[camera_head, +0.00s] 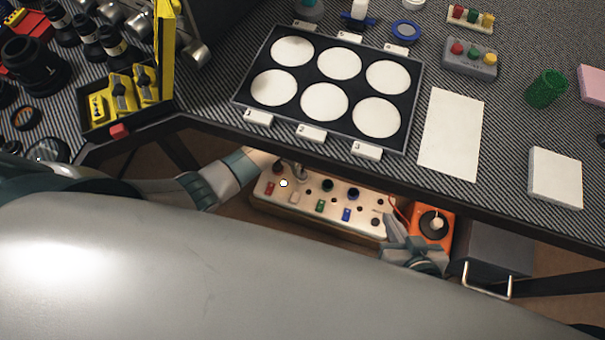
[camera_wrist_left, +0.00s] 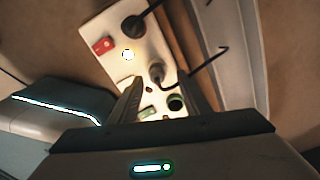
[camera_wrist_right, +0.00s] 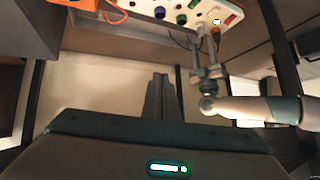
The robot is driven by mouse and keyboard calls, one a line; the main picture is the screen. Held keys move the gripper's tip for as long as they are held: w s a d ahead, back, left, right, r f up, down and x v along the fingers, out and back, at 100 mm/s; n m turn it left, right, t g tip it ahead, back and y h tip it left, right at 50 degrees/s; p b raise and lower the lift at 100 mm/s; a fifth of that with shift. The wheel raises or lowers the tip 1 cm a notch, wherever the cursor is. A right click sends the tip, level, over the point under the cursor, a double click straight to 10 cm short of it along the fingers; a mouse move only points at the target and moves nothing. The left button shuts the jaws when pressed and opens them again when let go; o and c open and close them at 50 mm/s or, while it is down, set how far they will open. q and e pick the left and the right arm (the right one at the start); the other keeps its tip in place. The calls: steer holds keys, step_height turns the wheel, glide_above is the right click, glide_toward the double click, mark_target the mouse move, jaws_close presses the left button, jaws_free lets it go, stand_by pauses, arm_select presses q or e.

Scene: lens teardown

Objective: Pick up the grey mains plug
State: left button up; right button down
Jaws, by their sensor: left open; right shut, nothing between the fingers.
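The grey mains plug (camera_wrist_left: 157,72) stands in a socket of a cream power strip (camera_head: 310,212) below the table edge. In the head view the plug (camera_head: 301,173) is small and partly obscured. My left gripper (camera_wrist_left: 162,82) is open, its fingers pointing at the strip on either side of the line to the plug; contact cannot be told. The left gripper also shows in the right wrist view (camera_wrist_right: 206,55), facing the strip. My right gripper (camera_wrist_right: 161,85) is shut and empty, and in the head view (camera_head: 396,243) it is near the strip's right end.
The strip carries a red switch (camera_wrist_left: 103,45), a glowing light (camera_wrist_left: 128,54) and several coloured parts. A black plug (camera_wrist_left: 132,27) with a cable is close to the grey one. An orange box (camera_head: 434,226) stands at right. The table edge (camera_head: 330,161) overhangs the strip.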

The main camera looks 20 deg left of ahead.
mark_target(302, 171)
arm_select(q)
steer(key=f, duration=0.1)
steer(key=f+b, duration=0.1)
steer(key=f, duration=0.2)
steer(key=shift+s, duration=0.35)
steer(key=shift+f, duration=0.15)
arm_select(e)
steer(key=w+r+t, duration=0.1)
steer(key=w+a+r+t, duration=0.1)
steer(key=r, duration=0.1)
steer(key=w+a+r+t+y, duration=0.1)
steer(key=shift+w+r, duration=0.15)
steer(key=shift+r, duration=0.05)
arm_select(q)
steer(key=shift+c, duration=0.6)
jaws_close()
